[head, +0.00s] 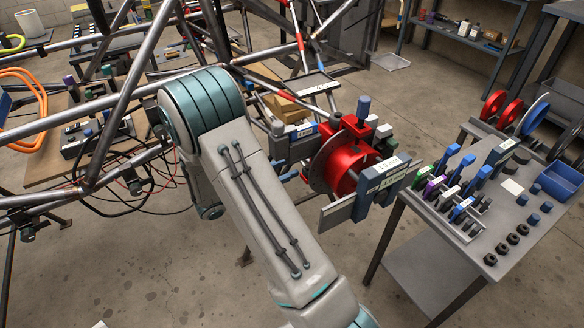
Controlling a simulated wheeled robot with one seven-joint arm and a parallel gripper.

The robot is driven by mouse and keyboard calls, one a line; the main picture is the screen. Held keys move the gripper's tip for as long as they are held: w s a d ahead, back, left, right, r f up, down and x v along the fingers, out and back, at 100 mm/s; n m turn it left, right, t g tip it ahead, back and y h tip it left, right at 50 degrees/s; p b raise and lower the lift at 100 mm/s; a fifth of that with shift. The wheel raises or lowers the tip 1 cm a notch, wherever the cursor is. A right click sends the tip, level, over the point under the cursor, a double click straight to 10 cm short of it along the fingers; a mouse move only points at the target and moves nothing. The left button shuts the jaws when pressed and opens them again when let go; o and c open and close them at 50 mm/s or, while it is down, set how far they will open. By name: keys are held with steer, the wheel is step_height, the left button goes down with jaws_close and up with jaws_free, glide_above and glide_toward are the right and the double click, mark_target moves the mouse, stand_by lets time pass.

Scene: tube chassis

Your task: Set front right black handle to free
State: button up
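A red brake-like drum (340,165) with a metal disc sits at the right end of the tube chassis (130,75). A dark blue upright knob (363,108) stands on top of it, and a small dark knob (335,120) is beside that. Grey labelled blocks (385,178) are fixed at its right. I cannot tell which part is the front right black handle, or how it is set. My arm (265,190) crosses the middle of the head view, left of the drum. My gripper cannot be made out; my arm hides the area behind it.
A grey bench (510,250) on the right holds blue, green and purple handled parts, black nuts and a blue bin (558,182). Orange cables (25,105) hang at the left. A shelf (465,40) stands at the back.

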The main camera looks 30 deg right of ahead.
steer(key=shift+w+d, duration=0.1)
steer(key=shift+d, duration=1.35)
steer(key=shift+c, duration=0.3)
